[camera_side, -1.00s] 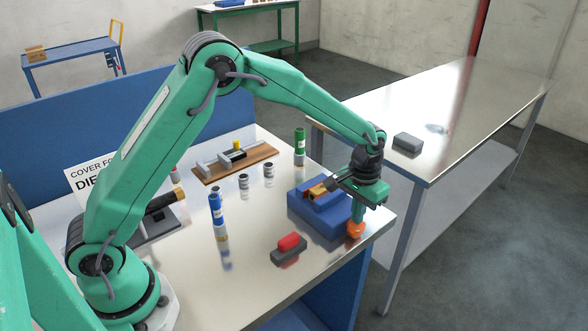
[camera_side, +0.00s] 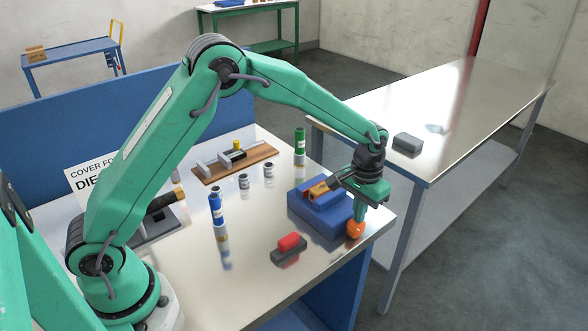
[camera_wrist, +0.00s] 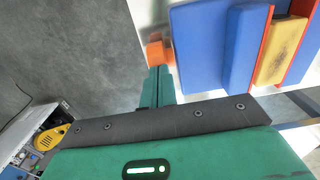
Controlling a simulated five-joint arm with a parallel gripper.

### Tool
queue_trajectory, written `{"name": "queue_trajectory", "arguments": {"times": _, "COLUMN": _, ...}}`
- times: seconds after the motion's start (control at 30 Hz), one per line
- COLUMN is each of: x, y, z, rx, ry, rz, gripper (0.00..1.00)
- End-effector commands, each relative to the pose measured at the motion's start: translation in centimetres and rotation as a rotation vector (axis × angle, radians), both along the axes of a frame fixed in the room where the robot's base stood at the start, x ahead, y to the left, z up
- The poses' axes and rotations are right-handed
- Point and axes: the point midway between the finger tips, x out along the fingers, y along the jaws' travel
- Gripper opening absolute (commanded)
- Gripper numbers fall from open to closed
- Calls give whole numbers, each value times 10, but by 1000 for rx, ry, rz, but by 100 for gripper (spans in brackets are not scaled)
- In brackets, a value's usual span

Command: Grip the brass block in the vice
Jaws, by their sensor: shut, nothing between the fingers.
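The blue vice (camera_side: 316,218) stands near the right front corner of the bench. The brass block (camera_side: 318,191) sits between its jaws; it also shows at the top right of the wrist view (camera_wrist: 279,50), between red-orange jaw facings. Whether both facings press on it I cannot tell. The vice's orange knob (camera_side: 355,229) is at its right side and shows just past my fingertips in the wrist view (camera_wrist: 158,54). My gripper (camera_side: 359,214) is shut and empty, fingers pointing down beside the knob. I cannot tell whether they touch it.
A red-topped grey block (camera_side: 289,249) lies in front of the vice. A blue cylinder stack (camera_side: 217,212), a green one (camera_side: 299,146) and a wooden board with a clamp (camera_side: 236,162) stand further left and back. A steel table (camera_side: 450,105) is behind at right.

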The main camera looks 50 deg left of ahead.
Motion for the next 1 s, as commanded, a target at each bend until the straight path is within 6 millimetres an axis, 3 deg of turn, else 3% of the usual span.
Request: {"name": "queue_trajectory", "arguments": {"times": 1.0, "x": 5, "y": 0, "z": -1, "rx": 1, "ry": 5, "rz": 0, "gripper": 0}}
